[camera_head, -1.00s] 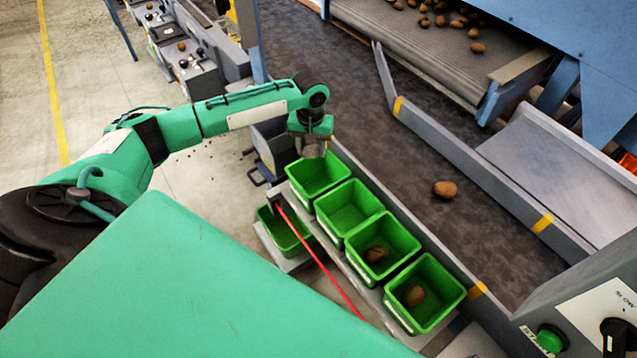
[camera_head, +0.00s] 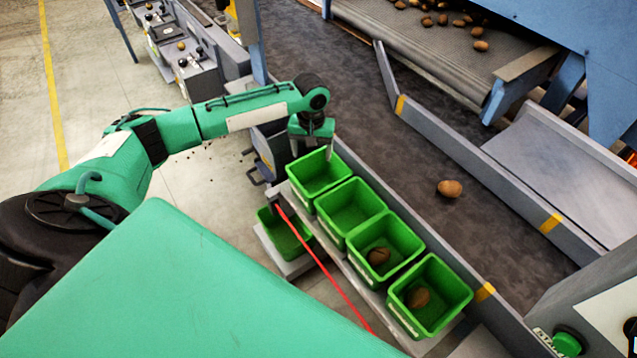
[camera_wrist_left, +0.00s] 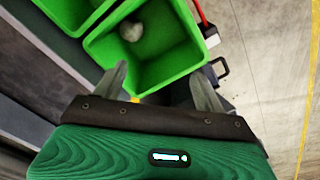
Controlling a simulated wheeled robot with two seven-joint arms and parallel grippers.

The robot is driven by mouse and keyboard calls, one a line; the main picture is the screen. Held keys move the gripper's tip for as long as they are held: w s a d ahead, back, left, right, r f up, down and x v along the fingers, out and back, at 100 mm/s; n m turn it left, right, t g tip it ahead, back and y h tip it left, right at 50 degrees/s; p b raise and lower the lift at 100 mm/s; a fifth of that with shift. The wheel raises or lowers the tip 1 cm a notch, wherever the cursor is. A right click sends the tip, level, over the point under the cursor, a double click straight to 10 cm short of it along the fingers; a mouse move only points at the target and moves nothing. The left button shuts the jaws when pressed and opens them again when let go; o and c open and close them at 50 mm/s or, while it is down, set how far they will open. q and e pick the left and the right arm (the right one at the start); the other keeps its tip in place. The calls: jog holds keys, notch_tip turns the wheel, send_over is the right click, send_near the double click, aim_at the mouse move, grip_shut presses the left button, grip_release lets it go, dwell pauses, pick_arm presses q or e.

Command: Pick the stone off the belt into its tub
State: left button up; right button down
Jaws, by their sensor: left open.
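My left gripper (camera_head: 312,152) is open above the farthest green tub (camera_head: 318,183) of the row beside the belt. In the left wrist view the open left gripper (camera_wrist_left: 160,71) has nothing between its fingers. A pale grey stone (camera_wrist_left: 131,31) lies inside that green tub (camera_wrist_left: 165,72), near one wall, clear of the fingers. The head view does not show the stone in the tub. The dark belt (camera_head: 400,170) carries one brown, potato-like lump (camera_head: 449,188). My right gripper is not in view.
The second tub (camera_head: 350,205) looks empty. The third (camera_head: 384,245) and nearest (camera_head: 430,295) tubs each hold a brown lump. A lower tub (camera_head: 283,235) stands beside a red rod (camera_head: 325,278). A metal guide rail (camera_head: 470,160) crosses the belt.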

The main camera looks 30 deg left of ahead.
pick_arm(q)
notch_tip(320, 180, up, 14)
jog(key=b, duration=0.2)
jog(key=shift+b, duration=0.35)
jog(key=shift+f, duration=0.2)
